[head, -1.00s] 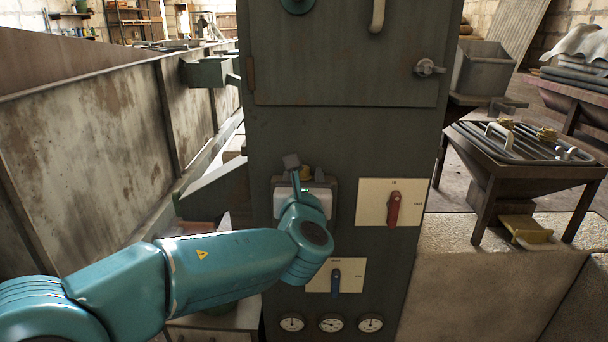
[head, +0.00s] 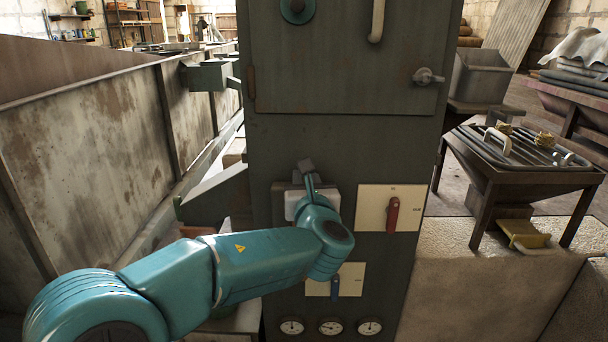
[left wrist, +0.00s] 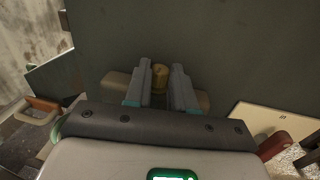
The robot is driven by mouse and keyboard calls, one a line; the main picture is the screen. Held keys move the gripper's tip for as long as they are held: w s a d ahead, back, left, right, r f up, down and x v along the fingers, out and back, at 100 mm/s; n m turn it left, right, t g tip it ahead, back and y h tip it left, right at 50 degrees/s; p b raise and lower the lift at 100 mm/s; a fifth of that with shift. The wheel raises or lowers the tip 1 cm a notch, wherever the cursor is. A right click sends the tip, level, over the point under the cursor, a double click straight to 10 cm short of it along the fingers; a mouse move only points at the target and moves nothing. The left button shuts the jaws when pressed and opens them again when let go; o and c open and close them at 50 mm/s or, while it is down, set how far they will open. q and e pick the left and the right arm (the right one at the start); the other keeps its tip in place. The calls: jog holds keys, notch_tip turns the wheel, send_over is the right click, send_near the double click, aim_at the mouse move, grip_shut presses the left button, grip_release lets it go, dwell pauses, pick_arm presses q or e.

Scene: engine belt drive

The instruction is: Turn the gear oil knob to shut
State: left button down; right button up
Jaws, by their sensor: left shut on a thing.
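My left gripper (left wrist: 155,92) is shut on a brass-coloured knob (left wrist: 159,77) in the left wrist view. The knob's end shows between the two grey fingers. A beige plate (left wrist: 115,79) shows on both sides of the fingers. In the head view my left arm and hand cover this knob. The plate lettering is too small to read, so I cannot tell which knob is labelled gear oil. My right gripper is out of view.
Several round gauges (head: 330,327) sit low on the cabinet. A cabinet door with a latch (head: 428,77) is above. A rusty metal wall (head: 90,150) runs along the left. A small metal stand (head: 525,170) is at the right.

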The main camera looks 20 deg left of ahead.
pick_arm(q)
jog(key=shift+d+n+g+y+p, duration=0.15)
jog(key=shift+n+g+y+p, duration=0.4)
jog(key=shift+n+y, duration=0.35)
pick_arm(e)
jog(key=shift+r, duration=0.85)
pick_arm(q)
jog(key=c, duration=0.9)
grip_release()
jog(key=shift+c, duration=0.2)
jog(key=v, duration=1.6)
jog(key=shift+d+p, duration=0.15)
jog(key=shift+p, duration=0.25)
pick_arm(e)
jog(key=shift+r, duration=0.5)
